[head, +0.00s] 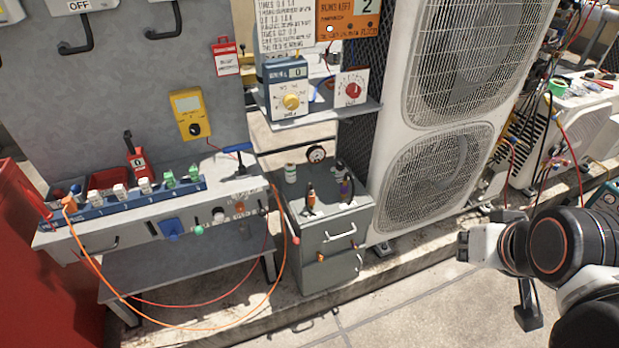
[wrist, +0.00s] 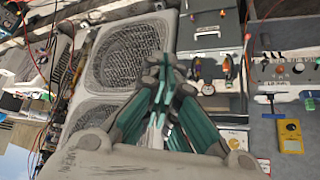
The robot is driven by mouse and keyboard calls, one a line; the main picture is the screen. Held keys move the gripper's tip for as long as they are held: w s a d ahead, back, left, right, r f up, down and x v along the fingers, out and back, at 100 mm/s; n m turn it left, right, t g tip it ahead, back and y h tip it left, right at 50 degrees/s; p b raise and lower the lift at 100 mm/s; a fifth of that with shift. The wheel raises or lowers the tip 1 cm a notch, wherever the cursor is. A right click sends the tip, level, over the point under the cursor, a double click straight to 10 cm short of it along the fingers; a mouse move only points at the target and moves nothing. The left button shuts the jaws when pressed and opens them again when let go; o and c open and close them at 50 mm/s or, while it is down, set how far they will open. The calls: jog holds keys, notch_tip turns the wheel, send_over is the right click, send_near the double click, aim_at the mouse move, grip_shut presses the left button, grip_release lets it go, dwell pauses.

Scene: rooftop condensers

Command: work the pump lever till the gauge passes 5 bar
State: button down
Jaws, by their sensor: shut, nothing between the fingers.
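A grey cabinet (head: 322,262) stands left of the big condenser. A small round black-rimmed gauge (head: 316,154) sits at its back; its needle is too small to read. A thin lever with a red end (head: 295,240) slants down along the cabinet's left side and looks like the pump lever. Its red end also shows in the wrist view (wrist: 248,38), where the scene appears upside down. My gripper (head: 463,245) is right of the cabinet, well apart from the lever, in front of the condenser. In the wrist view its teal fingers (wrist: 160,75) are shut and empty.
The tall condenser (head: 440,185) stands behind my gripper. A workbench (head: 100,235) with coloured fittings and an orange hose (head: 275,290) is left of the cabinet. A shelf with meters (head: 325,112) hangs above. The paved floor in front is clear.

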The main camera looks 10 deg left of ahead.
jog(key=w+a+n+g+p, duration=0.1)
jog(key=w+a+n, duration=0.25)
jog(key=w, duration=0.55)
jog(key=w+a+r+n+g+p, duration=0.1)
jog(key=w+a+n, duration=0.2)
jog(key=w+a, duration=0.35)
jog(key=w+a+n+g+p, duration=0.1)
jog(key=w+a+n, duration=0.25)
jog(key=w, duration=0.75)
jog(key=s+a+f+n+g, duration=0.1)
jog(key=a+f+n, duration=0.6)
jog(key=a+f, duration=0.4)
jog(key=s+a+f+n+g+h, duration=0.1)
jog(key=s+a+f+n+g, duration=0.1)
jog(key=a+f+n, duration=0.5)
jog(key=a+f, duration=0.5)
jog(key=f, duration=0.7)
jog(key=shift+s, duration=0.15)
jog(key=shift+f, duration=0.1)
